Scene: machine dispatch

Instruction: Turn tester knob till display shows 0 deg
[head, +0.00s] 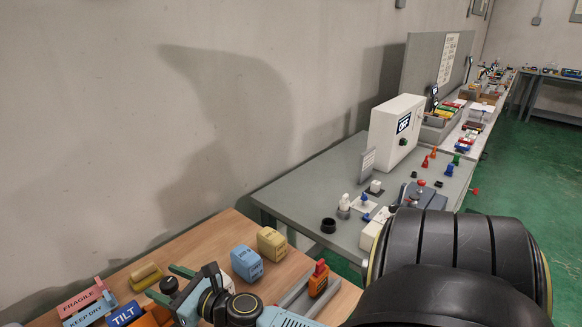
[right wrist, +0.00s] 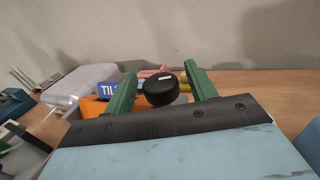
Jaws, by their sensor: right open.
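The tester seems to be the white box (head: 390,135) on the grey table in the head view. Its dark display (head: 404,122) seems to read OFF, and a small dark knob (head: 403,142) sits below it. My right gripper (head: 160,280) is far from it, over the wooden table at lower left. Its green fingers are open on either side of a round black piece (head: 169,286). The right wrist view shows this piece (right wrist: 162,89) with a white mark, between the fingers (right wrist: 161,70) with gaps to both. I cannot tell what it belongs to. My left gripper is out of view.
Labelled blocks, among them TILT (head: 123,314), FRAGILE (head: 77,301) and a blue block (head: 246,263), lie near my right gripper. Several small coloured pieces and a black ring (head: 328,226) stand on the grey table (head: 305,190). My dark arm hides its near edge.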

